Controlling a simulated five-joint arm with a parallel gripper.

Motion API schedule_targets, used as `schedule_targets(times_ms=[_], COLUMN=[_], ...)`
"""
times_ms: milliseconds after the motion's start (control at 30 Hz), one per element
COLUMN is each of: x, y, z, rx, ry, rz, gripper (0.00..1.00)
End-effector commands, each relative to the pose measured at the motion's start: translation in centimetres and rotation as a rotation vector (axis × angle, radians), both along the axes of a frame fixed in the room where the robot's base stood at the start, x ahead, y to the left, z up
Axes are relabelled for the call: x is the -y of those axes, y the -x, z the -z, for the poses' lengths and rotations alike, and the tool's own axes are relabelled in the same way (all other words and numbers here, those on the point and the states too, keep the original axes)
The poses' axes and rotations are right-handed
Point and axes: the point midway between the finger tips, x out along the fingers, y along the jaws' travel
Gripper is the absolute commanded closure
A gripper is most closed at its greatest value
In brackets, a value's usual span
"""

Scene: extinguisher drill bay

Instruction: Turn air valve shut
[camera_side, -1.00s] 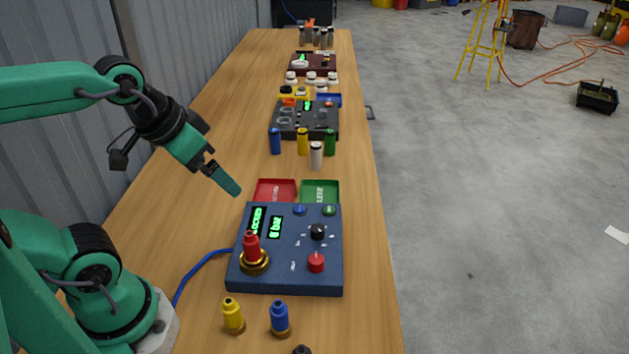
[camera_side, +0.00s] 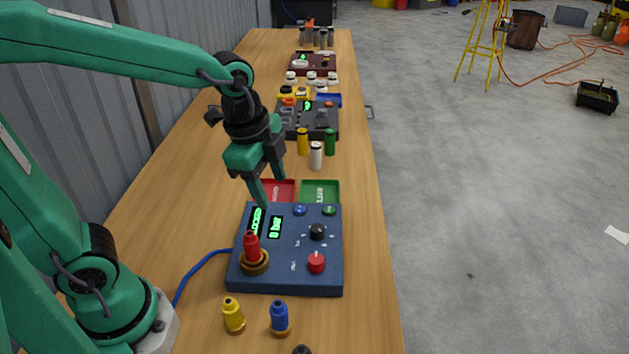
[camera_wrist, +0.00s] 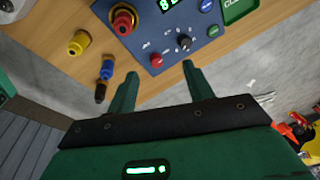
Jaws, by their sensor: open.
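I cannot tell from labels which is the air valve. A red nozzle (camera_side: 251,245) stands in a brass fitting at the left. My gripper (camera_side: 272,191) is open and empty, pointing down above the panel's back left edge. In the wrist view, the black knob (camera_wrist: 184,44) and red knob (camera_wrist: 157,60) show beyond the open jaws (camera_wrist: 161,72).
Yellow (camera_side: 233,315) and blue (camera_side: 279,318) nozzles stand before the panel. A red tray (camera_side: 287,184) and green tray (camera_side: 320,192) lie behind it, with several cylinders farther back. A blue hose (camera_side: 198,268) runs from its left side. The bench right of the panel is clear.

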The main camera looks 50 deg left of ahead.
Motion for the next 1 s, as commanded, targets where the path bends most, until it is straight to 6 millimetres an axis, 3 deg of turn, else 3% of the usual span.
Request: schedule_targets(times_ms=[533,700,1000], x=[6.3,7.2,7.4], y=[-4.5,-4.9,-4.9], z=[7.2,8.4,8.8], rx=[-0.187,-0.212,-0.217], ry=[-0.126,-0.134,-0.136], rz=[0.875,1.010,1.042], gripper=[0.48,0.48,0.48])
